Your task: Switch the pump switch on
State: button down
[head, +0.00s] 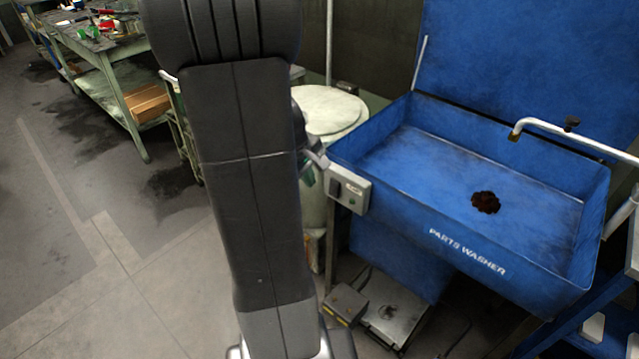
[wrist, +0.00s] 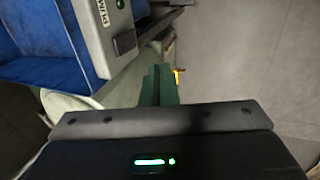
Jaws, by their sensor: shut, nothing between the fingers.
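A grey pump switch box (head: 349,190) is mounted on the left front corner of the blue parts washer (head: 400,195). In the wrist view the box (wrist: 105,22) is at the top, with a partly cut-off label, a dark switch (wrist: 124,42) and a green lamp (wrist: 120,4) at the frame edge. I cannot tell which way the switch is set or whether the lamp is lit. My gripper (wrist: 161,70) is shut and empty, its fingertips a little below and right of the switch and apart from it in the picture. In the head view my arm hides most of the gripper.
A pale round drum (head: 328,108) stands behind my arm, left of the washer. A pedal-like metal unit (head: 392,312) lies on the floor under the washer. A green workbench (head: 105,60) is at the back left. The floor at the left is clear.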

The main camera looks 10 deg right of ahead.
aim_at(329, 191)
jog(key=shift+s, duration=0.1)
jog(key=w+d+f, duration=0.1)
jog(key=d+f, duration=0.1)
jog(key=f, duration=0.1)
jog(key=w+d+f, duration=0.1)
jog(key=w+f, duration=0.1)
jog(key=f, duration=0.1)
jog(key=w+d+f, duration=0.1)
jog(key=d+f, duration=0.1)
jog(key=f, duration=0.2)
jog(key=shift+w+d, duration=0.25)
jog(key=shift+d, duration=0.1)
jog(key=shift+w+d+f+b, duration=0.15)
jog(key=shift+d+b, duration=0.1)
jog(key=shift+b, duration=0.3)
jog(key=shift+r, duration=0.25)
